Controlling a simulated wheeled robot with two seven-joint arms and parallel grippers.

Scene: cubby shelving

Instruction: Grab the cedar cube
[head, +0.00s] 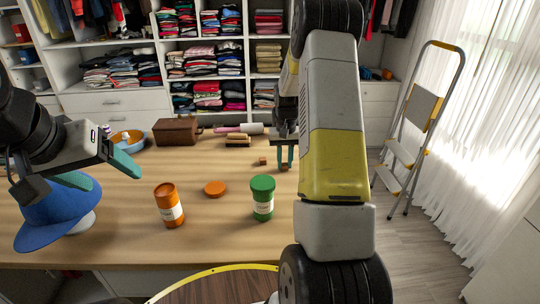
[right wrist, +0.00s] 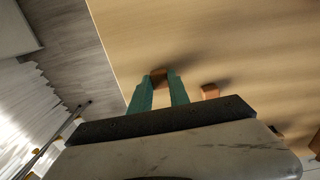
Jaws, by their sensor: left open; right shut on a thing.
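My right gripper (head: 285,164) reaches down to the far right part of the table. Its green fingers are shut on a small brown wooden cube, which looks like a cedar cube (right wrist: 159,74), at the fingertips in the right wrist view. In the head view the fingers largely hide it. I cannot tell whether it still touches the table. A second small brown cube (head: 263,161) lies apart from the fingers, and it also shows in the right wrist view (right wrist: 210,91). My left gripper (head: 113,180) is open and empty above the table's left side, near the blue hat.
Shelves stand behind; a stepladder (head: 419,125) stands right.

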